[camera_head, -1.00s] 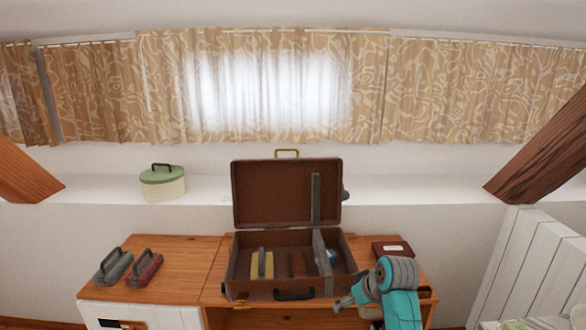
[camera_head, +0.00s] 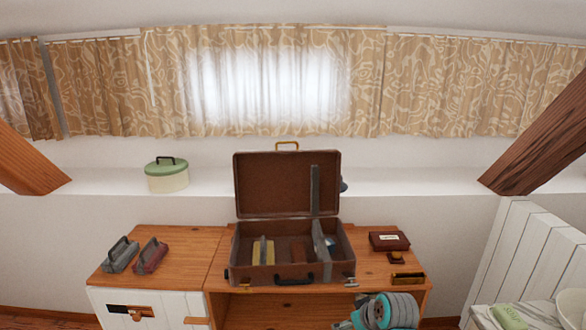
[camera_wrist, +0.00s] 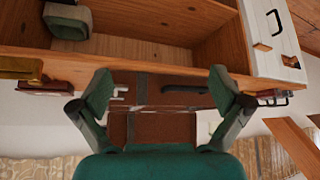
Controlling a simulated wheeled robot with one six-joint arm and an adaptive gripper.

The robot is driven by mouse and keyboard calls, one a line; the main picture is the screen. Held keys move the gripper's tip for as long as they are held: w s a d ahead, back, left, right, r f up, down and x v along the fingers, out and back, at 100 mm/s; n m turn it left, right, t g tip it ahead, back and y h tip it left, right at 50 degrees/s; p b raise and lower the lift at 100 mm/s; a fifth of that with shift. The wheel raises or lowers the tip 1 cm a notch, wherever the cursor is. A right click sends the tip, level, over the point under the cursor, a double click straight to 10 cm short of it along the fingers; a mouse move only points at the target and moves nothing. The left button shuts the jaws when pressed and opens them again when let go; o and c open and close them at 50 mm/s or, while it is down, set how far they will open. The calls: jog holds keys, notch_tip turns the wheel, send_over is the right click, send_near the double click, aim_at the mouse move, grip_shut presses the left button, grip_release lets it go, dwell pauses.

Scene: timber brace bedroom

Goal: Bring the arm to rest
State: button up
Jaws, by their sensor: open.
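My gripper (camera_wrist: 162,92) is open and empty in the wrist view, its two green-and-black fingers spread wide. The wrist picture is upside down, and the brown open suitcase (camera_wrist: 151,126) lies beyond the fingers, with the desk edge across the top. In the head view my teal and grey arm (camera_head: 388,311) is low at the bottom right, in front of the desk and below its top. The gripper's fingers cannot be made out clearly there.
The open suitcase (camera_head: 272,190) stands on the wooden desk (camera_head: 203,257) holding a yellow block and other items. Two handled blocks (camera_head: 121,254) (camera_head: 151,256) are at left. A brown box (camera_head: 389,241) and a brass piece (camera_head: 407,278) lie at right. A green-lidded tin (camera_head: 167,175) is on the ledge.

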jog(key=s+f+m+t, duration=0.2)
jog(key=s+f, duration=1)
jog(key=s+d+f+m+t+h, duration=0.1)
jog(key=s+f+t+h, duration=0.15)
jog(key=s, duration=1.35)
jog(key=s+d+r+m+t, duration=0.1)
jog(key=s+r, duration=0.1)
jog(key=s, duration=0.6)
jog(key=s+r+t, duration=0.1)
jog(key=s+r, duration=0.2)
jog(key=s, duration=0.5)
jog(key=s+r+t, duration=0.1)
jog(key=s+r, duration=1.1)
jog(key=r, duration=0.1)
jog(key=shift+s+d+m+t, duration=0.15)
jog(key=shift+s+m+t, duration=0.05)
jog(key=shift+m+t, duration=0.15)
